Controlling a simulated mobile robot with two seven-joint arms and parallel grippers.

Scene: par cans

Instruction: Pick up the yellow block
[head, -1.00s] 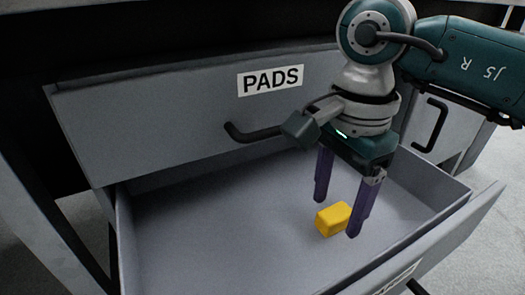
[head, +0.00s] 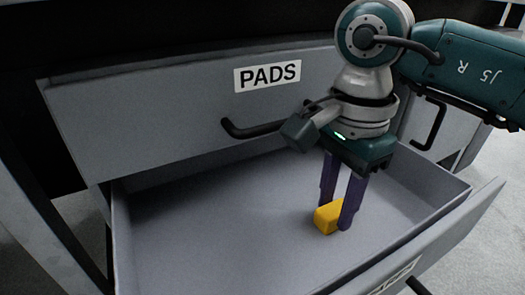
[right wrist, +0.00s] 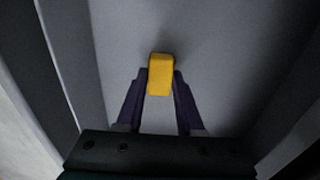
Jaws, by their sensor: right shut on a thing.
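The yellow block (head: 326,218) is in the open lower drawer, at or very near its floor. My right gripper (head: 334,212) reaches down into the drawer with its purple fingers on either side of the block, shut on it. In the right wrist view the block (right wrist: 160,75) sits between the two fingertips (right wrist: 160,84). One finger hides part of the block in the head view. My left gripper is not in view.
The open drawer (head: 220,235) is otherwise empty, with walls around the gripper. Above it is a closed drawer front labelled PADS (head: 267,76) with a dark bar handle (head: 255,130) close to my right wrist. Another handle (head: 430,124) is at the right.

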